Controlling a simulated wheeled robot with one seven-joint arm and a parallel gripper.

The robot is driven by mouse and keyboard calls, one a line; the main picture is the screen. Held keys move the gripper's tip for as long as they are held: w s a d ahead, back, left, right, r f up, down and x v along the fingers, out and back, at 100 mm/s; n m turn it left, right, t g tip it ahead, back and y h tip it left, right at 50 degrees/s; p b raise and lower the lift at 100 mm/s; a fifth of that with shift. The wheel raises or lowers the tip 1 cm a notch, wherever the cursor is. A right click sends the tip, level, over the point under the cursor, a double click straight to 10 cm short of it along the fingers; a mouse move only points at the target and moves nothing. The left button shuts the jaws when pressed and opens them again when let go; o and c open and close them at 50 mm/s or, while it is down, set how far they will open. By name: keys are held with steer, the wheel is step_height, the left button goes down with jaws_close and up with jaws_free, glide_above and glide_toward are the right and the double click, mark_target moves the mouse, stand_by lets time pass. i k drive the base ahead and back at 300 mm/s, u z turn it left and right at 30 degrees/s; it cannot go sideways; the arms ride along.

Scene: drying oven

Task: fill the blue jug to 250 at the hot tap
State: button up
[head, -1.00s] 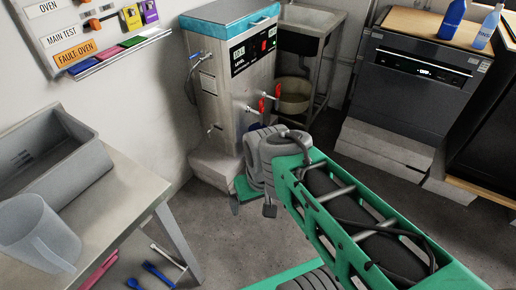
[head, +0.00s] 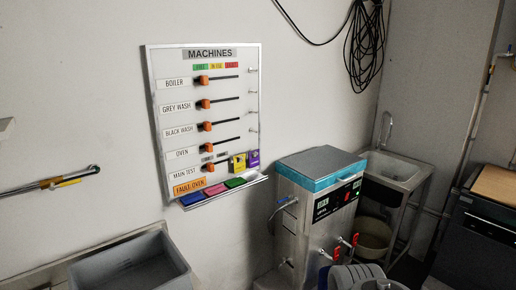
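The steel boiler unit (head: 300,213) with a blue-edged top stands at the lower right of the head view. Two taps with red handles, a left tap (head: 337,252) and a right tap (head: 354,240), stick out from its front. Which one is hot cannot be read. Any 250 mark and water level are out of sight. A grey part of my arm covers the area right of it. My gripper's fingers are not visible.
A MACHINES board (head: 205,120) with orange sliders hangs on the wall. A grey bin (head: 130,265) is at lower left. A sink (head: 398,168) stands right of the boiler, with a beige bucket (head: 372,238) below. A dark appliance (head: 480,235) is at far right.

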mark_target(336, 256)
steer(key=z, duration=1.4)
steer(key=i, duration=2.15)
steer(key=u, duration=3.2)
